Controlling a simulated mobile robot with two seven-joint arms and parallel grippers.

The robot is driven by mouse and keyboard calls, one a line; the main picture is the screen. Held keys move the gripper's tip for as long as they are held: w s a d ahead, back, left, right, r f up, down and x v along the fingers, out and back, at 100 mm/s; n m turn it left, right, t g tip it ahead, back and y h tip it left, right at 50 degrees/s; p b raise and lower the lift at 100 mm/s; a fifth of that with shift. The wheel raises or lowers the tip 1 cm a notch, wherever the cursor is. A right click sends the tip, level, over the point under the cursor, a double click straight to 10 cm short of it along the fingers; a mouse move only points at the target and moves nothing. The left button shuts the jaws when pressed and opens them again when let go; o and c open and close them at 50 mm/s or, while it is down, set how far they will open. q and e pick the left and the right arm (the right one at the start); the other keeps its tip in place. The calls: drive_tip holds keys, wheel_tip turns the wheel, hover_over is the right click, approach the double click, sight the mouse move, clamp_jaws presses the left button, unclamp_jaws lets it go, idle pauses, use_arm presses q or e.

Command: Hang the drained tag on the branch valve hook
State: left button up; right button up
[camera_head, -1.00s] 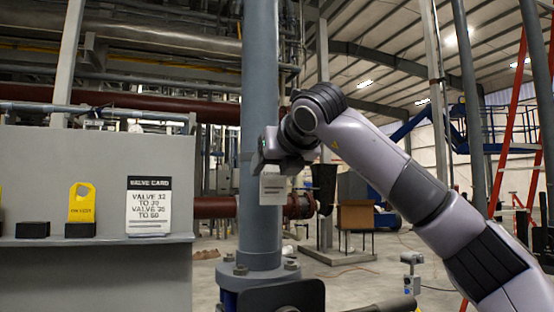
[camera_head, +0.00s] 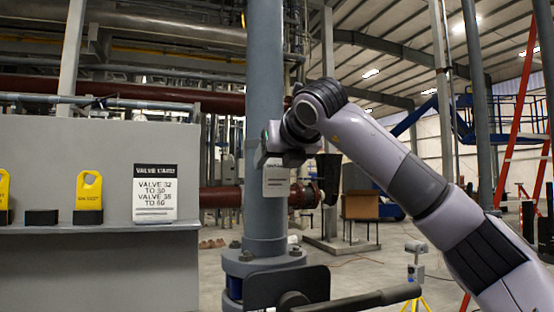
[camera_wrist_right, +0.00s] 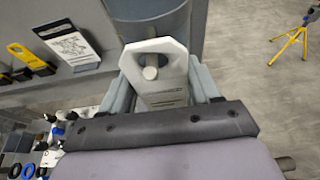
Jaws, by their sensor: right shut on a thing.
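My right gripper (camera_head: 272,152) is beside the upright grey pipe (camera_head: 264,90) and is shut on a pale tag (camera_head: 276,182), which hangs below it in front of the pipe. In the right wrist view the tag (camera_wrist_right: 160,98) stands between the two grey fingers (camera_wrist_right: 162,80). It has angled upper corners, a hole and small unreadable print. A light round peg end (camera_wrist_right: 151,73) shows in the hole; I cannot tell whether it passes through. A dark valve body with a lever (camera_head: 345,300) is at the pipe's foot, below the tag. My left gripper is not in view.
A grey panel (camera_head: 70,160) with a ledge (camera_head: 100,228) stands at left. It bears a valve card (camera_head: 154,192), yellow tags (camera_head: 89,190) in black holders and an empty-looking black holder (camera_head: 41,217). Open floor lies to the right, with a yellow tripod stand (camera_head: 416,275).

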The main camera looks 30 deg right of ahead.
drive_tip(key=o, duration=1.1)
drive_tip(key=b+v, duration=0.2)
drive_tip(key=v, duration=0.5)
